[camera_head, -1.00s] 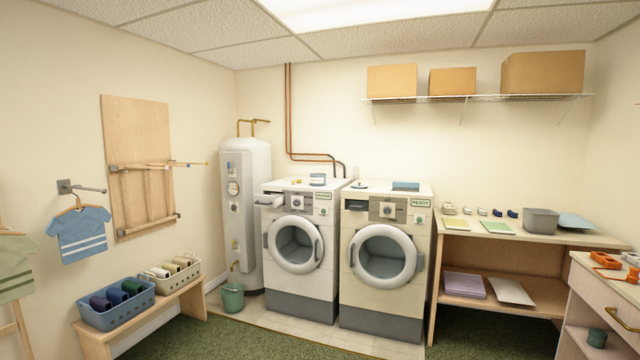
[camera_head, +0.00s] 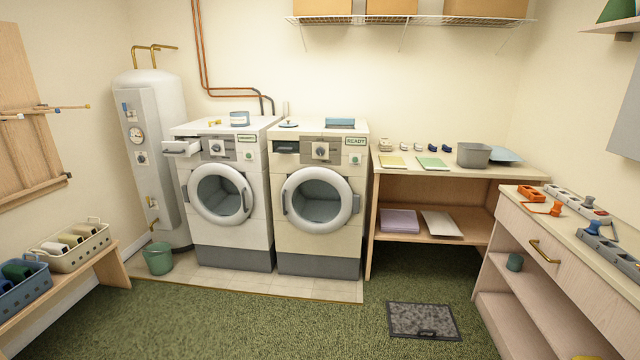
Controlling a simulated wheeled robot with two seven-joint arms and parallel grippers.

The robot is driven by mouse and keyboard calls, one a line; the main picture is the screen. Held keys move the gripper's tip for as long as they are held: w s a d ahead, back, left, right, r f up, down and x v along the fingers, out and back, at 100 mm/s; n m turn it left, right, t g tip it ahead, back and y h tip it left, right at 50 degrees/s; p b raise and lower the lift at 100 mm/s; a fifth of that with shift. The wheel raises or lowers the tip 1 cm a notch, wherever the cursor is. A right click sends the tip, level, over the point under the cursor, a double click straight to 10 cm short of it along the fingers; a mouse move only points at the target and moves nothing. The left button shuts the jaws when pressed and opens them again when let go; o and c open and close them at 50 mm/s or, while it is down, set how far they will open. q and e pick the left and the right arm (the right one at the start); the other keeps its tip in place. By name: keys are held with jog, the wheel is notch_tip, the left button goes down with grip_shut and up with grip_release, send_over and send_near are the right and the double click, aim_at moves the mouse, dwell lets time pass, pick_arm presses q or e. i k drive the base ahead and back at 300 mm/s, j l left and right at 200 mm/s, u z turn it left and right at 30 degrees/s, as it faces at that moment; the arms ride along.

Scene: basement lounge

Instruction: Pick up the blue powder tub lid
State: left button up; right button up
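A blue box (camera_head: 340,123) sits on the right-hand machine, to the right of the disc. Neither of my grippers shows in the view.
A wooden shelf table (camera_head: 448,172) with a grey bin (camera_head: 473,155) stands right of the machines. A drawer bench (camera_head: 515,214) is at the right. A green bucket (camera_head: 158,258) stands by the boiler (camera_head: 155,150). A dark mat (camera_head: 424,321) lies on the otherwise open green carpet.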

aim_at(237, 118)
jog(key=i+l, duration=0.15)
jog(key=i, duration=0.55)
jog(key=i+l, duration=0.1)
jog(key=i, duration=0.6)
jog(key=i+l+u, duration=0.1)
jog(key=i, duration=0.6)
